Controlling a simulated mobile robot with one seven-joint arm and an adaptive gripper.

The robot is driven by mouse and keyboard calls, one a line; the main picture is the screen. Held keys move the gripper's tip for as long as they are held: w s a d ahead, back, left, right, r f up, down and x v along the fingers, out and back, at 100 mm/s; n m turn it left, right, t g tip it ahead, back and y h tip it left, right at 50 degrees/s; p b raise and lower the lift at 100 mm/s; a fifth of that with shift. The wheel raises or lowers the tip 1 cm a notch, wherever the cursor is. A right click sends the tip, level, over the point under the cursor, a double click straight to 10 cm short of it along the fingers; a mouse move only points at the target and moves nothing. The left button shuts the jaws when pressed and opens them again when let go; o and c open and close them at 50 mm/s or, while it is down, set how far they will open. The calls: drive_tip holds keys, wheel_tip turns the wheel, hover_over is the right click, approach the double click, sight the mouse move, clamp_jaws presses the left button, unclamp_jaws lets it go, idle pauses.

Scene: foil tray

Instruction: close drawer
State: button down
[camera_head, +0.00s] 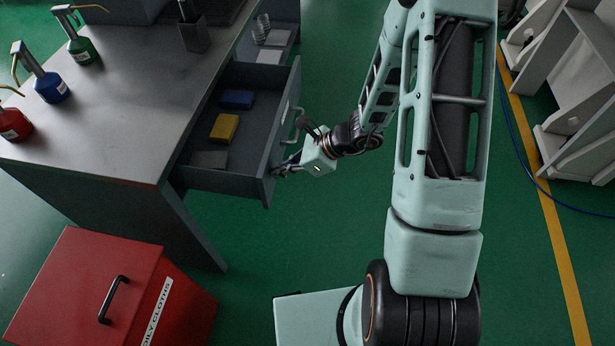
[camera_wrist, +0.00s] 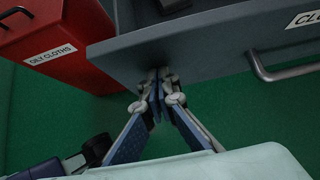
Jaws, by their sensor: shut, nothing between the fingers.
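The grey drawer (camera_head: 277,145) stands pulled out of the workbench (camera_head: 120,120). A yellow block, a blue block and a flat grey piece lie in it. Its front panel (camera_wrist: 215,48) also shows in the wrist view, with a bar handle (camera_wrist: 285,71) and a partly cut-off label. My gripper (camera_head: 285,168) is at the near end of the drawer front, on its outer side. In the wrist view my gripper (camera_wrist: 158,74) has its fingers together and empty, close to the panel's lower edge, left of the handle. I cannot tell whether the fingertips touch the panel.
A red bin (camera_head: 90,290) labelled for oily cloths stands on the floor in front of the bench. Red, blue and green bottles stand on the benchtop. Another open drawer (camera_head: 283,37) shows farther back. Pale grey frames (camera_head: 575,80) stand at right.

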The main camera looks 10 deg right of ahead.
drive_tip(key=w+a+b, duration=0.1)
drive_tip(key=w+a, duration=0.1)
drive_tip(key=a, duration=0.5)
drive_tip(key=w+a+b, duration=0.1)
drive_tip(key=w+a, duration=0.2)
drive_tip(key=a, duration=0.5)
drive_tip(key=w+a+b, duration=0.1)
drive_tip(key=w+a, duration=0.1)
drive_tip(key=a, duration=0.6)
drive_tip(key=shift+w+b, duration=0.2)
drive_tip(key=shift+b, duration=0.1)
drive_tip(key=shift+a+r, duration=0.15)
drive_tip(key=shift+r, duration=0.05)
drive_tip(key=shift+w+a+r, duration=0.1)
